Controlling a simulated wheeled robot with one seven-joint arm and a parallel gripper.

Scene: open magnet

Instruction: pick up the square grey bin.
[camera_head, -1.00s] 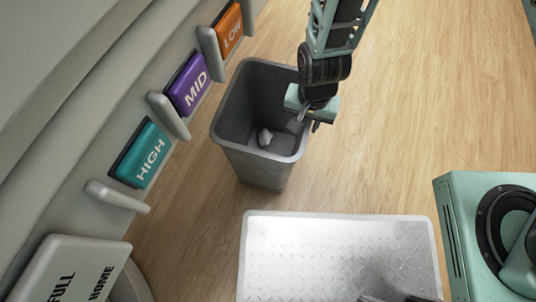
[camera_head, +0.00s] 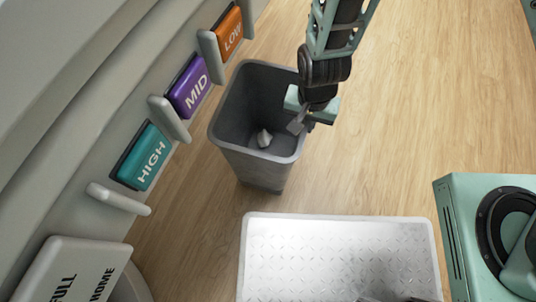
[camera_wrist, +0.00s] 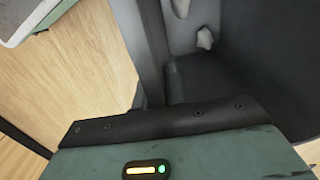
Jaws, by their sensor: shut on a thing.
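The square grey bin (camera_head: 262,170) stands on the wooden floor, open at the top, with a small pale crumpled thing (camera_head: 264,138) inside. My gripper (camera_head: 301,122) is at the bin's right rim, with one finger inside the bin and the other outside. It is shut on the bin's rim. In the wrist view the bin's wall (camera_wrist: 151,45) runs into the jaws, and its dark inside lies to the right. The fingertips are mostly hidden behind the gripper body in the wrist view.
A white textured platform (camera_head: 300,240) lies in front of the bin. A grey machine with LOW (camera_head: 230,31), MID (camera_head: 188,88) and HIGH (camera_head: 142,157) panels and protruding handles stands close on the left. Open wooden floor (camera_head: 430,110) lies to the right.

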